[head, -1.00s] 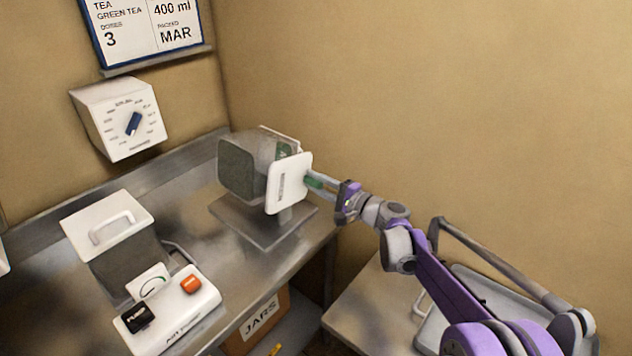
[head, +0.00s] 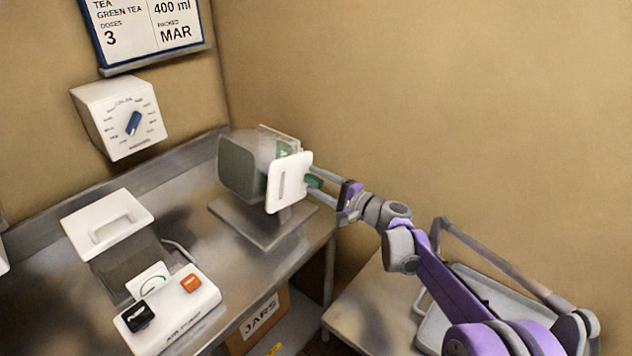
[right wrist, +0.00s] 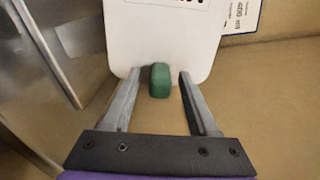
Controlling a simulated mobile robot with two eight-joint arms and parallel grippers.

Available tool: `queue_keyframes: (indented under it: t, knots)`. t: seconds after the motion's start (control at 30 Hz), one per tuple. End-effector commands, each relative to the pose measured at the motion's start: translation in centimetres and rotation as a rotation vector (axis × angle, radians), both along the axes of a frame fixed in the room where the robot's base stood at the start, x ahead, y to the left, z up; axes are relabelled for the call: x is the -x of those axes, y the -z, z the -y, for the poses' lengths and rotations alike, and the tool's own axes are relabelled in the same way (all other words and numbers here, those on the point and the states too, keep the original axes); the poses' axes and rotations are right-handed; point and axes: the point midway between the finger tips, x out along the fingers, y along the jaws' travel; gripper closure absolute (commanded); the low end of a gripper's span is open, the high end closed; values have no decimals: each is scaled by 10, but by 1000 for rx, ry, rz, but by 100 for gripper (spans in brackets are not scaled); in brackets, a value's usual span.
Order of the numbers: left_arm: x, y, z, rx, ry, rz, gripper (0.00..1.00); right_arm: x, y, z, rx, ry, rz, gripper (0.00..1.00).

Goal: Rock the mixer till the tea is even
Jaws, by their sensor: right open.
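The mixer stands on a flat metal base (head: 262,226) on the steel counter. It has a dark grey-green end block (head: 240,168), a clear middle and a white plate (head: 289,183) facing my right arm. A green handle (head: 314,181) sticks out of this plate. My right gripper (head: 322,180) is open with its fingers on either side of the handle. In the right wrist view the handle (right wrist: 159,81) sits between the fingers with a gap on both sides. The tea inside cannot be made out clearly. My left gripper is out of view.
A white device (head: 168,318) with black and orange buttons is at the counter's front left. A dial box (head: 119,117) and a tea sign (head: 150,32) hang on the wall. A JARS box (head: 258,320) is below. A grey tray (head: 492,298) lies at the right.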

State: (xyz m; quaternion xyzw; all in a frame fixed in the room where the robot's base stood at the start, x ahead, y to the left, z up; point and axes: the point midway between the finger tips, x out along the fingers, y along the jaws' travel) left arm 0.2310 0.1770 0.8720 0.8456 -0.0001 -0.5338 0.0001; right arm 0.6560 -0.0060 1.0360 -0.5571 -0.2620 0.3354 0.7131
Motion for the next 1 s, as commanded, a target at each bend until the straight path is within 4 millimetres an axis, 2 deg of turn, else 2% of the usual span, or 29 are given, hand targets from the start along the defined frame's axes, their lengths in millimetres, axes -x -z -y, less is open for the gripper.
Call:
queue_keyframes:
  t: [0.3,0.5,0.7,1.0]
  knots:
    - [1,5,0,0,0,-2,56,37,1,47,1,5,-1,40]
    - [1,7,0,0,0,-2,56,58,1,71,1,3,0,40]
    - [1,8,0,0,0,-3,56,66,0,80,1,1,-1,40]
    - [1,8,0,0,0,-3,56,66,0,80,-3,0,-4,40]
